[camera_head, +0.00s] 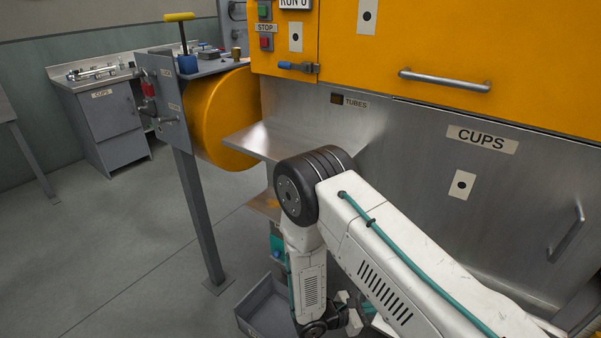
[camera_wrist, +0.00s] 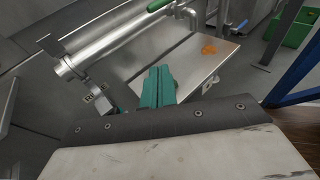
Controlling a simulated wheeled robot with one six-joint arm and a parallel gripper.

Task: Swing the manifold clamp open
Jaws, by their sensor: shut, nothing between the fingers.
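In the wrist view, my gripper (camera_wrist: 158,85) has its two teal fingers together with nothing between them. A steel manifold pipe (camera_wrist: 125,38) runs diagonally across the upper left, beyond the fingers. A grey bracket with a flat tab (camera_wrist: 52,46) sits at the pipe's near end, and a small labelled block (camera_wrist: 97,92) is below it, left of the fingers. One of these may be the manifold clamp; I cannot tell which, nor whether it is latched. The fingers appear apart from both. In the head view, my arm hides the manifold area.
A steel shelf (camera_wrist: 160,72) with an orange scrap (camera_wrist: 208,46) lies behind the fingers. A green-gripped handle (camera_wrist: 158,5) is above, and a green crate (camera_wrist: 292,28) and blue bar (camera_wrist: 298,82) stand right. In the head view, a grey bin (camera_head: 258,312) is on the floor; open floor lies left.

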